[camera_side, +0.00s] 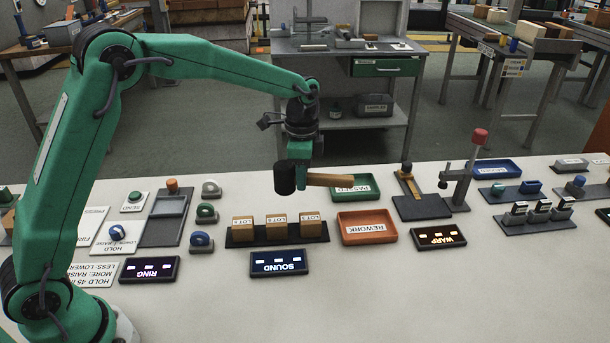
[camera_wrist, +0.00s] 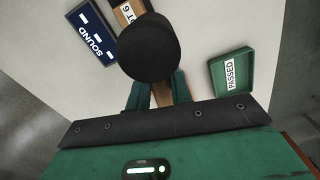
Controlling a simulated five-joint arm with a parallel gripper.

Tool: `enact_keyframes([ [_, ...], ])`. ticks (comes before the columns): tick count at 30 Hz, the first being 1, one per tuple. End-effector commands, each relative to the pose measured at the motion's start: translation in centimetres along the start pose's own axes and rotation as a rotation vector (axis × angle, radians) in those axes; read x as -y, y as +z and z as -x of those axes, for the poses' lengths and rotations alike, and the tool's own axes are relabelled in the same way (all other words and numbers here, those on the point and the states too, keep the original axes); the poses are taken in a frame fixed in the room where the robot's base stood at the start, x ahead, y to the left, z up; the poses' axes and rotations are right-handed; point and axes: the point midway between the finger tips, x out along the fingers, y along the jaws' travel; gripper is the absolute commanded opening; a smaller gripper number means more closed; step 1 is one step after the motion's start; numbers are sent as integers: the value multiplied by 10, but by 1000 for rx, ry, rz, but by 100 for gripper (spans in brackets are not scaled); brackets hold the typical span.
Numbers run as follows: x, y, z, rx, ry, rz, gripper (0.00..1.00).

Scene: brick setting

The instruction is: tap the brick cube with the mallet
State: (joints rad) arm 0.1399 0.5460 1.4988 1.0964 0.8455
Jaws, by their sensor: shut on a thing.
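My gripper (camera_side: 304,172) is shut on the wooden handle of the mallet (camera_side: 285,178), close to its black head. The handle points to the right in the side view. In the wrist view the mallet head (camera_wrist: 149,48) is in front of the fingers (camera_wrist: 161,96). Three tan brick cubes, left (camera_side: 243,228), middle (camera_side: 277,226) and right (camera_side: 311,224), sit in a row on a dark rack (camera_side: 252,242). Each has a white label. The head hangs above the row, apart from the cubes. In the wrist view it partly hides one cube (camera_wrist: 128,12).
A dark SOUND panel (camera_side: 282,263) lies in front of the rack; RING (camera_side: 149,269) and WARP (camera_side: 438,237) panels flank it. An orange REWORK tray (camera_side: 367,238) and a green PASSED tray (camera_side: 368,188) are to the right. A red-topped post (camera_side: 471,170) stands farther right.

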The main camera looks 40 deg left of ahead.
Motion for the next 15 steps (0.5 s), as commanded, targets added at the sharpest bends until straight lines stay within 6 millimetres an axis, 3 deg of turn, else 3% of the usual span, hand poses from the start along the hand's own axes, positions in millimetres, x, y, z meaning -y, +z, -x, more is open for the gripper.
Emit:
enact_keyframes([
  [1, -5, -14, 2, -2, -2, -41, 0],
  [6, -18, -45, 4, -1, -1, -142, 0],
  [15, -25, -61, 6, -1, -1, -195, 0],
])
